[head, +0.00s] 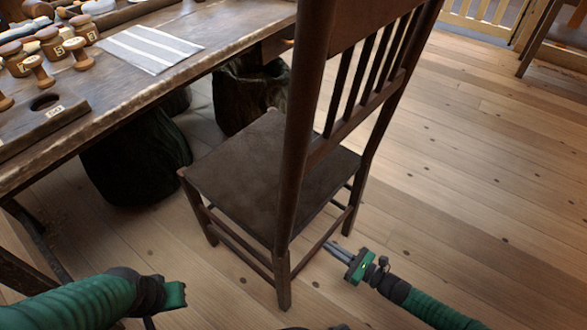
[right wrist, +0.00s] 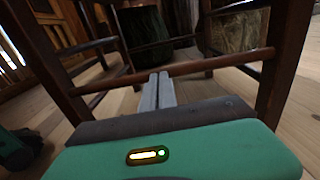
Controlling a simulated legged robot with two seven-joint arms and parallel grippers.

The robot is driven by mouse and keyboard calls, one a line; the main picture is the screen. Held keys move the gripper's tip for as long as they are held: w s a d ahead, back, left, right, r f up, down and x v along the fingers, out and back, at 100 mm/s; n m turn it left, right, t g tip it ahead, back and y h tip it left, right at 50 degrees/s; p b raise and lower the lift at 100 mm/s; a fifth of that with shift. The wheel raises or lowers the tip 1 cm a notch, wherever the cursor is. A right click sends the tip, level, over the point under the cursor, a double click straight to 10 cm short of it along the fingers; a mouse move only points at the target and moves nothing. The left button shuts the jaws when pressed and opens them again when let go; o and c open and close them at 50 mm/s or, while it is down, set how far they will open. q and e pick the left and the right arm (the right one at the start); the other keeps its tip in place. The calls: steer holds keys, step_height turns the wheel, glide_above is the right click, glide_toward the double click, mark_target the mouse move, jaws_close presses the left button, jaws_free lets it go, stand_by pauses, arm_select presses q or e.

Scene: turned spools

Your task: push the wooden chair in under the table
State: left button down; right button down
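The wooden chair (head: 265,170) stands upright on the floor, its seat toward the table and its slatted back toward me. Its front edge is close to the table edge and the seat is mostly out from under it. The wooden table (head: 225,60) runs along the left. My right gripper (head: 335,247) is low by the chair's rear legs, its fingers together and empty. In the right wrist view the fingers (right wrist: 158,90) point at the chair's lower rear rung (right wrist: 195,67); contact is unclear. My left gripper (head: 172,295) is at the lower left; its fingers are not clearly visible.
Dark sacks (head: 135,160) stand under the table, one (head: 245,95) just beyond the chair seat. Spools (head: 52,42), a striped cloth (head: 150,48) and a holed wooden block (head: 45,115) lie on the table. The plank floor (head: 470,170) to the right is clear.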

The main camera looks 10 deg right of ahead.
steer(key=shift+a, duration=0.25)
stand_by(0.3)
steer(key=shift+x, duration=2.15)
steer(key=shift+b+x, duration=0.3)
steer(key=shift+x, duration=2.05)
steer(key=b+x, duration=0.2)
steer(key=x, duration=0.7)
